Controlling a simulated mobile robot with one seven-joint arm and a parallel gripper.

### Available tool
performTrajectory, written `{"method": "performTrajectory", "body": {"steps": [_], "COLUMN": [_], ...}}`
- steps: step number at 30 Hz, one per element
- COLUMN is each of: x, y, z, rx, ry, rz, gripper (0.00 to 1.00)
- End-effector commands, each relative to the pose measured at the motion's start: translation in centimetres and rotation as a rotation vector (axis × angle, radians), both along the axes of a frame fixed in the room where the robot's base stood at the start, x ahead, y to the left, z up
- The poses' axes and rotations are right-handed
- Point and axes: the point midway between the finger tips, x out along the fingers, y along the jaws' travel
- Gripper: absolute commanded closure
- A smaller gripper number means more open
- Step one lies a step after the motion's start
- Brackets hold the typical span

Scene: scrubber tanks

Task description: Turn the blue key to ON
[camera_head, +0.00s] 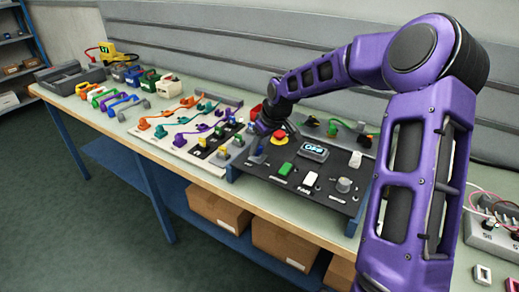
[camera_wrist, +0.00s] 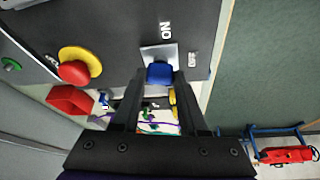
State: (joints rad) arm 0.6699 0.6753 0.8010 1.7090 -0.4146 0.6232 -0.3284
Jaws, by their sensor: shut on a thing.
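The blue key (camera_wrist: 159,73) sits on a pale square plate (camera_wrist: 150,52) on the dark control panel (camera_wrist: 110,25). My gripper (camera_wrist: 160,80) is shut on the key, with one finger on each side of it. In the wrist view, an ON label (camera_wrist: 166,31) lies above the key and an OFF label (camera_wrist: 192,59) lies to its right. I cannot tell which label the key points at. In the head view, my gripper (camera_head: 261,136) is at the left end of the panel (camera_head: 262,176), and the arm partly hides the key area.
A red button on a yellow ring (camera_wrist: 78,68) is left of the key in the wrist view. The panel also has a display (camera_head: 313,151), a green switch (camera_head: 285,168), a white switch (camera_head: 310,179) and a grey knob (camera_head: 344,185). Coloured valve boards (camera_head: 180,125) lie to the left.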

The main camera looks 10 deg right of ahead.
Motion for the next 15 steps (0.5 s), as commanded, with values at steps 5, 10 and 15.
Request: {"method": "performTrajectory", "body": {"steps": [5, 10, 15], "x": [0.01, 0.0, -0.04], "y": [0.22, 0.33, 0.46], "z": [-0.34, -0.35, -0.36], "rx": [-0.006, -0.003, -0.002], "ry": [-0.006, -0.008, -0.006], "rz": [-0.161, -0.323, -0.475], "gripper": [1.0, 1.0, 1.0]}}
